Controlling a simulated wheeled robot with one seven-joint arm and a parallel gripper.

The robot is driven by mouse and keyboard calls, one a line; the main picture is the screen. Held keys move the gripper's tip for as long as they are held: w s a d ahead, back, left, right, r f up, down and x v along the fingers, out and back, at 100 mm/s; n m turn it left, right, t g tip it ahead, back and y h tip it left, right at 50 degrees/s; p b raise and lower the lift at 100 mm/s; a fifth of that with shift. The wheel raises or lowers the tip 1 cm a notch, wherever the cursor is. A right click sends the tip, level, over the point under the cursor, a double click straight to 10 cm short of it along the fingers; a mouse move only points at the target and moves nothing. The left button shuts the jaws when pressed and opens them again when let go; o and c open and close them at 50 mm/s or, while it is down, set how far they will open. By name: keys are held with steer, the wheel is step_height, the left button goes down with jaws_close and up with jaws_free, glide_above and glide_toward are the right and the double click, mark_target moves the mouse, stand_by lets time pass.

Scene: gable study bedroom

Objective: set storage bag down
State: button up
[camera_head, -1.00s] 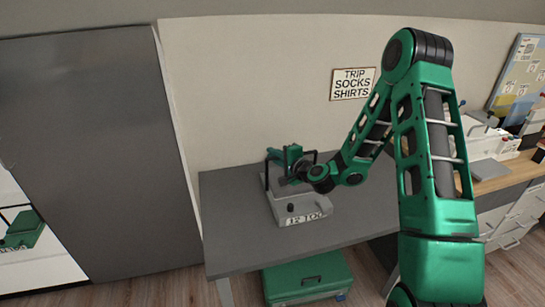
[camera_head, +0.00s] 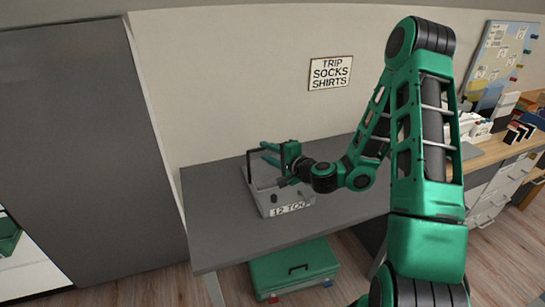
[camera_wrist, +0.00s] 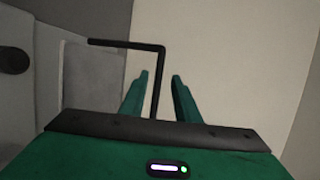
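The storage bag (camera_head: 290,203) is a light grey, open-topped holder with a black handle and a partly hidden label, "12 TOO". It stands upright on the grey table (camera_head: 225,240) below the wall sign. In the wrist view its grey wall (camera_wrist: 90,82) is at the left. My gripper (camera_head: 266,153) is over the bag at its handle. In the wrist view my gripper (camera_wrist: 161,76) has its two green fingers apart. One bar of the black handle (camera_wrist: 159,85) runs between them, with a gap seen on both sides. My wrist hides part of the bag's right side.
A green case (camera_head: 295,270) is on the floor under the table. A wall sign (camera_head: 330,72) reads "TRIP SOCKS SHIRTS". A wooden desk (camera_head: 490,155) with several items is at the right. The tabletop left and front of the bag is bare.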

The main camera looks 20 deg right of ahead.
steer(key=shift+v, duration=1.9)
